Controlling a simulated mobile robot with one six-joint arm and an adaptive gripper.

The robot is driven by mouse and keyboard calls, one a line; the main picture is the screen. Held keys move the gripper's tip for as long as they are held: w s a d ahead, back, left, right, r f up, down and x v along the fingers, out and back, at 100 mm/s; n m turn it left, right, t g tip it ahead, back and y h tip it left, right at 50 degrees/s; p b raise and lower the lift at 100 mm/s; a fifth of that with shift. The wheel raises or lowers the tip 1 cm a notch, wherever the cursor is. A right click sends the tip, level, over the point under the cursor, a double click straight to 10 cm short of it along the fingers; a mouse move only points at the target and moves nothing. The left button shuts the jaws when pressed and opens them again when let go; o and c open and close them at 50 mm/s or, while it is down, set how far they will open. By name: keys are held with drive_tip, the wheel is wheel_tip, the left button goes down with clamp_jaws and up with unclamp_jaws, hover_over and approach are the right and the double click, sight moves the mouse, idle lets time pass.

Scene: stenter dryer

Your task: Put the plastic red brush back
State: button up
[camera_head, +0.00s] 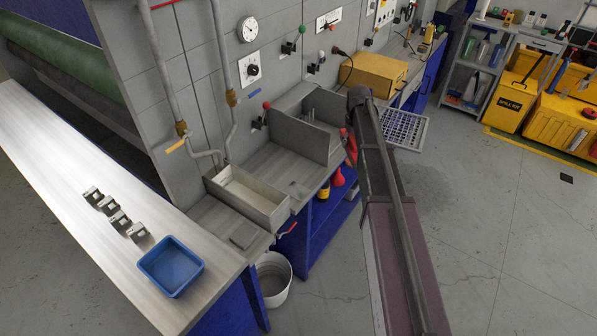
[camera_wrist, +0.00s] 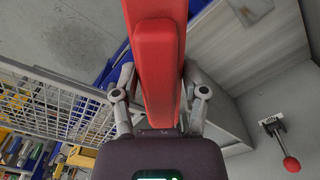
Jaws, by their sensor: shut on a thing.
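The red plastic brush (camera_wrist: 160,70) fills the upper middle of the wrist view, a long red body running away from my gripper (camera_wrist: 160,100). The two grey fingers stand on either side of it, and my gripper is shut on it. Its far end runs out of the picture at the top, and I see no bristles. In the head view a small red part of it (camera_head: 351,150) shows beside my arm, near the right end of the grey-topped bench. My arm hides most of my gripper there.
A wire basket (camera_head: 405,129) juts out right of my arm; it also shows in the wrist view (camera_wrist: 45,100). A grey partition (camera_head: 298,138) and a shallow trough (camera_head: 247,197) stand on the bench. A blue tray (camera_head: 171,266) sits on the left table.

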wheel_tip(320, 180, down, 9)
drive_tip(key=b, duration=0.8)
drive_tip(key=shift+b, duration=0.3)
